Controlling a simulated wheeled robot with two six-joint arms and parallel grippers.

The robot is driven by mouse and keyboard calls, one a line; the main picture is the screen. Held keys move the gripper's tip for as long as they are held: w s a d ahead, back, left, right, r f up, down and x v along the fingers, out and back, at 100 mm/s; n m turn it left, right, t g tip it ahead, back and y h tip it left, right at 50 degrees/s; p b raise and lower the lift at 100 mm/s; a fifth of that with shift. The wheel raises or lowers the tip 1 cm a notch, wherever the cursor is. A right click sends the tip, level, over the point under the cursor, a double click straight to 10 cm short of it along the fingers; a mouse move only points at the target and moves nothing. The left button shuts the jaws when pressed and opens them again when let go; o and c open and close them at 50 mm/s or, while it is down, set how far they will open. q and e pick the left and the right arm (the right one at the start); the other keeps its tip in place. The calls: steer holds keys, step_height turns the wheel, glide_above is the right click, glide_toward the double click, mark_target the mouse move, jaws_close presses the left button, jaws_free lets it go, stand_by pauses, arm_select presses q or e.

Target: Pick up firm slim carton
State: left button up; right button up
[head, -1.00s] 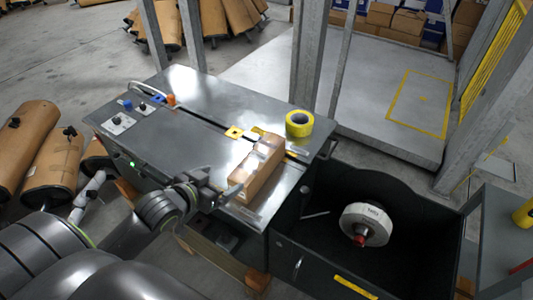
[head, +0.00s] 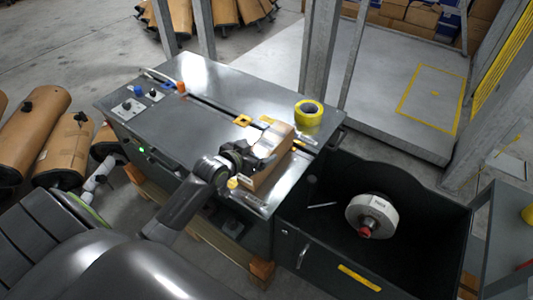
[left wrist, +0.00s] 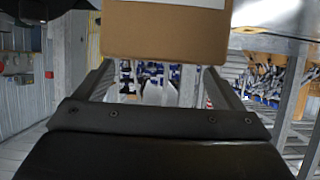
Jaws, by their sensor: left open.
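The slim brown carton (head: 272,176) lies on the grey metal bench top, near its right front edge. My left gripper (head: 262,161) is open at the carton's left side and hides part of it. In the left wrist view the carton's brown face (left wrist: 165,38) fills the top middle, in front of and between the spread fingers (left wrist: 158,82). I cannot tell whether the fingers touch it. My right gripper is not in view.
A yellow tape roll (head: 309,112) stands on the bench (head: 215,85) behind the carton. A dark open bin (head: 335,235) with a white wheel-like part (head: 371,215) is at the right. Brown wrapped mufflers (head: 40,125) lie on the floor at left.

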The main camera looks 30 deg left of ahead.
mark_target(266, 145)
arm_select(q)
steer(key=x, duration=0.4)
steer(key=shift+w+r, duration=0.1)
steer(key=shift+w, duration=0.05)
steer(key=c, duration=1.6)
